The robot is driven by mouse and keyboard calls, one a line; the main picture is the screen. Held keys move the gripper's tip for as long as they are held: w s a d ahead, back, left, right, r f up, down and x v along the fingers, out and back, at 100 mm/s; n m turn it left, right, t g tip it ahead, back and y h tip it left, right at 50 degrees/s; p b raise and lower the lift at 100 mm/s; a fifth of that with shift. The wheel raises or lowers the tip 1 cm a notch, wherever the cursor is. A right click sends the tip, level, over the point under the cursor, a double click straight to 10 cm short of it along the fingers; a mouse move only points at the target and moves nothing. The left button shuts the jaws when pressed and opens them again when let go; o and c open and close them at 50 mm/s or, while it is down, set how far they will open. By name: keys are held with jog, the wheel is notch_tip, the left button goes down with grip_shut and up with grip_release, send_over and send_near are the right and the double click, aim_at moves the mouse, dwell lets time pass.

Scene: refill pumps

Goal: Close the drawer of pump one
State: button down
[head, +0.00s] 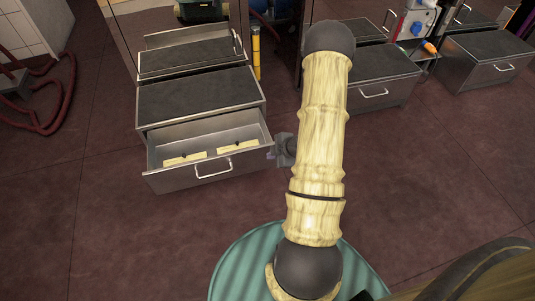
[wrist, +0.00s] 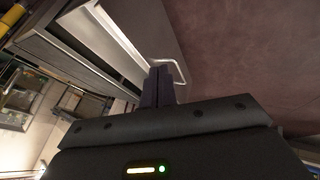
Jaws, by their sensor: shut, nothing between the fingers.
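The drawer (head: 200,181) of the left metal cabinet stands pulled open, with a bar handle (head: 213,173) on its front. Two pale yellow pieces with small dark parts lie inside it. The wrist view shows the drawer from close by, its front panel (wrist: 147,27) dark and its handle (wrist: 180,72) beside the fingertips. My gripper (head: 272,154) is at the right end of the drawer front, partly hidden behind my arm. In the wrist view its fingers (wrist: 158,72) are together and overlap the near end of the handle. I cannot tell whether they touch it.
The left cabinet has a dark top (head: 195,95). Two cabinets with shut drawers stand to the right, a middle one (head: 380,92) and a right one (head: 485,70). A yellow post (head: 256,52) stands behind the left cabinet. A red hose (head: 60,110) lies at far left. Floor in front is clear.

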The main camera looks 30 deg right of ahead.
aim_at(252, 153)
jog(key=w+f+b, duration=0.2)
jog(key=w, duration=0.1)
jog(key=w+f+b, duration=0.2)
jog(key=w, duration=0.1)
jog(key=w+a+f+b, duration=0.1)
jog(key=w+f+b, duration=0.1)
jog(key=f, duration=0.1)
jog(key=shift+w, duration=0.4)
